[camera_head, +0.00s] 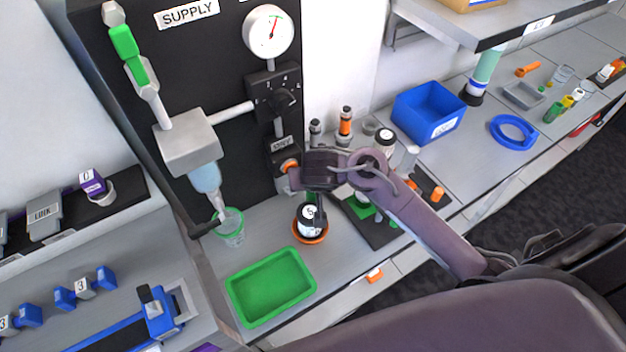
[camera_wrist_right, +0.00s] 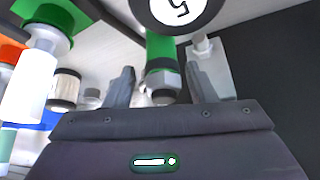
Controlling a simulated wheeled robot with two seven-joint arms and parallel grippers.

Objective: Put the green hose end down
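The green hose end (camera_wrist_right: 163,62), a green sleeve with a metal nut at its tip, shows in the right wrist view between the two fingers of my right gripper (camera_wrist_right: 163,88). A gap shows on each side of it, so the fingers look open and not pressed on it. In the head view my right gripper (camera_head: 317,200) points down just behind the bottle marked 5 (camera_head: 309,219), and a bit of green shows beside its fingers. The rest of the hose is hidden by the gripper. My left gripper is not in view.
The bottle stands in an orange ring (camera_head: 309,236). A green tray (camera_head: 270,287) lies front left, and a green-rimmed cup (camera_head: 230,228) stands under the supply outlet. A dark mat with small parts lies right of the gripper. A blue bin (camera_head: 428,112) stands farther right.

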